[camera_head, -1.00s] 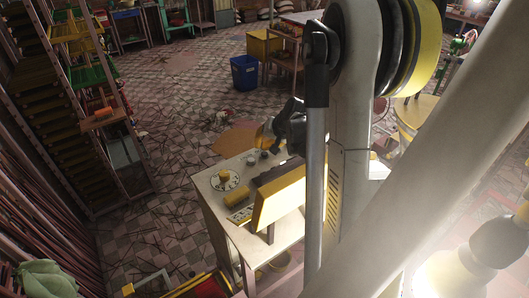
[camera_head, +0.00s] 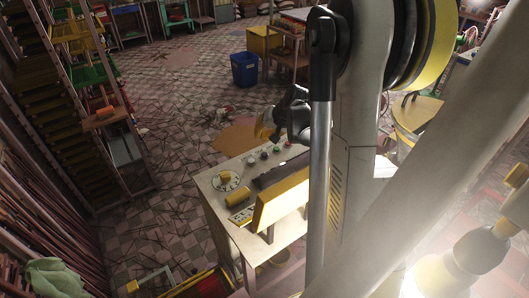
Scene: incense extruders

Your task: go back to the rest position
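My gripper (camera_head: 291,112) shows as a small dark shape with a yellow part at its left, beyond the tall grey links of my arm. In the picture it sits just above the far edge of a white-topped table (camera_head: 232,208). It appears clear of the knobs on that table. Its fingers are too small and too dark to tell open from shut, and I cannot see anything held. My arm links hide the right part of the table.
The table carries a round dial (camera_head: 226,181), a yellow block (camera_head: 237,200), several small knobs (camera_head: 265,155) and a tilted yellow panel (camera_head: 280,201). A blue bin (camera_head: 244,70) stands behind. A tall rack (camera_head: 95,128) is at left. Tiled floor between is mostly open, with scattered debris.

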